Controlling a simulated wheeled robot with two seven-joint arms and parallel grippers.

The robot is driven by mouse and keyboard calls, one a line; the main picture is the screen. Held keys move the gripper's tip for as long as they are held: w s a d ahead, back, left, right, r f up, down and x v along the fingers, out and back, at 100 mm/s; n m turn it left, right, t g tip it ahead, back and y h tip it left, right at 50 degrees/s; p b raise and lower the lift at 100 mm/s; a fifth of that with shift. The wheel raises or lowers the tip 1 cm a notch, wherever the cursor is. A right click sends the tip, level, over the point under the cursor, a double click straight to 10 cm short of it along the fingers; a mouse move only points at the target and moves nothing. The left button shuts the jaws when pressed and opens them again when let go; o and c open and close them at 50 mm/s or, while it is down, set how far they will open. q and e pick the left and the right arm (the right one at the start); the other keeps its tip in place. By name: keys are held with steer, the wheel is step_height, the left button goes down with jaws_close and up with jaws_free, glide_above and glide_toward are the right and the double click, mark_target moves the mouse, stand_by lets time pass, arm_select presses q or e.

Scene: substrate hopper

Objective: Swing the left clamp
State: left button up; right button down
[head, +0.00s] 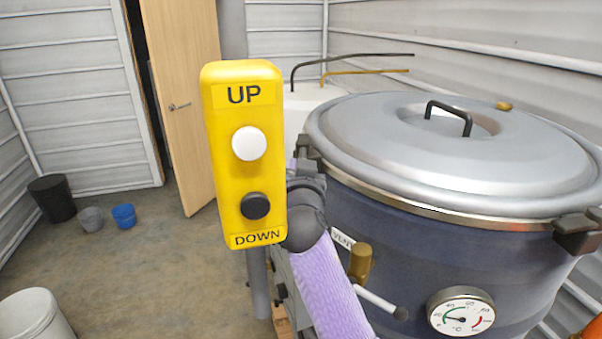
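The left clamp (307,156) is a dark grey block at the left rim of a large drum. The domed grey lid (400,150) sits on the blue-grey drum (390,225). The right clamp (578,233) is at the right rim. No gripper fingers show for either arm.
The yellow box (221,190) with UP and DOWN buttons stands close in front of me. A brass valve (360,263) and a dial (460,311) are on the drum front. Bins and buckets (124,216) stand at left by an open door (184,90). The left floor is mostly clear.

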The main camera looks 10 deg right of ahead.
steer(key=c, duration=0.8)
jaws_free()
steer(key=shift+o, duration=0.9)
steer(key=shift+d, duration=0.1)
arm_select(q)
steer(key=shift+d, duration=0.4)
steer(key=shift+a, duration=0.4)
arm_select(e)
steer(key=v, duration=1)
arm_select(q)
steer(key=shift+d, duration=0.1)
arm_select(e)
steer(key=shift+w, duration=0.1)
